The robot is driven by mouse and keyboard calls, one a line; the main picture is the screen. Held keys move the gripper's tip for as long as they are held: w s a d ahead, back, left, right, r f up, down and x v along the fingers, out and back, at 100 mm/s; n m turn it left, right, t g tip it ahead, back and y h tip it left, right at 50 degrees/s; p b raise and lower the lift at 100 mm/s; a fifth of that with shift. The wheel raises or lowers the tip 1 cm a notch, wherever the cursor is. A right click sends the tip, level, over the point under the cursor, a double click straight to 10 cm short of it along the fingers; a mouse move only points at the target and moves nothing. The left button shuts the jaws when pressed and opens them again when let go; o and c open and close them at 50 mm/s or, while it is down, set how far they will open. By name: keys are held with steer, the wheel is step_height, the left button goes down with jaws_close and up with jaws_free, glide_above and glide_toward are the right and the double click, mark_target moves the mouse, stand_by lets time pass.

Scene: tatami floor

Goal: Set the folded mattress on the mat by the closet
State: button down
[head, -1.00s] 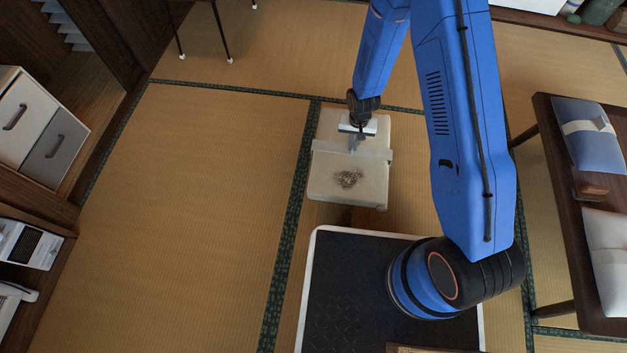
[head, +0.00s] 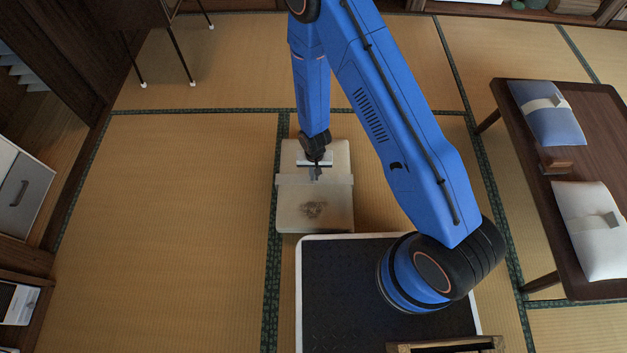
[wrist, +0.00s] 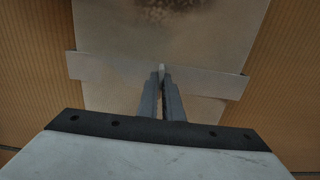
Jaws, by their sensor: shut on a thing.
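A cream folded mattress (head: 315,190) with a band around it and a brown stain hangs in front of my base. My gripper (head: 317,173) is shut on it near the band. In the wrist view my two fingers (wrist: 162,75) are close together at the band of the mattress (wrist: 205,72), with the stain at the top. It looks held above the tatami, with a shadow below; the height is hard to tell. I see no mat by a closet in these frames.
A dark low table (head: 590,130) at right carries a blue folded bundle (head: 553,122) and a white one (head: 592,250). A grey-fronted drawer unit (head: 20,190) stands at left and a thin-legged stand (head: 125,15) at upper left. Open tatami (head: 170,230) lies left.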

steer(key=shift+f, duration=2.15)
steer(key=shift+f, duration=0.15)
steer(key=c, duration=1.9)
jaws_free()
step_height(320, 180, up, 12)
steer(key=shift+r, duration=0.15)
